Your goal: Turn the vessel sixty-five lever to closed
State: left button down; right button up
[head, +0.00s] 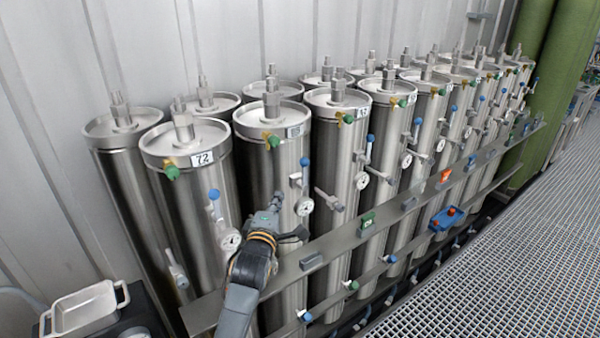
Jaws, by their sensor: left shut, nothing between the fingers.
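A row of steel vessels stands along the wall. The nearest carries a plate reading 72 (202,158). The plates on the vessels behind it are too small to read surely, so I cannot tell which is vessel sixty-five. Blue-handled levers show on the fronts: one on vessel 72 (214,195), one on the second front vessel (304,163) and one on the third (370,140). My left gripper (280,212) is shut and empty in front of the second front vessel, below and left of its lever and apart from the lever's blue handle. My right gripper is out of view.
A grey rail (340,243) with small coloured blocks runs along the vessel fronts. Round gauges, one of them a white gauge (305,206), and side valves stick out. A blue tray (447,218) sits by the rail. A metal pan (84,308) is at lower left. The grating floor (490,270) at right is clear.

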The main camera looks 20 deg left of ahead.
aim_at(304, 174)
pick_arm(q)
jog(key=w+d+p, duration=0.1)
jog(key=w+p, duration=0.1)
jog(key=w, duration=0.9)
jog(key=shift+w+d+p, duration=0.2)
jog(key=shift+d+p, duration=0.05)
jog(key=shift+p, duration=0.15)
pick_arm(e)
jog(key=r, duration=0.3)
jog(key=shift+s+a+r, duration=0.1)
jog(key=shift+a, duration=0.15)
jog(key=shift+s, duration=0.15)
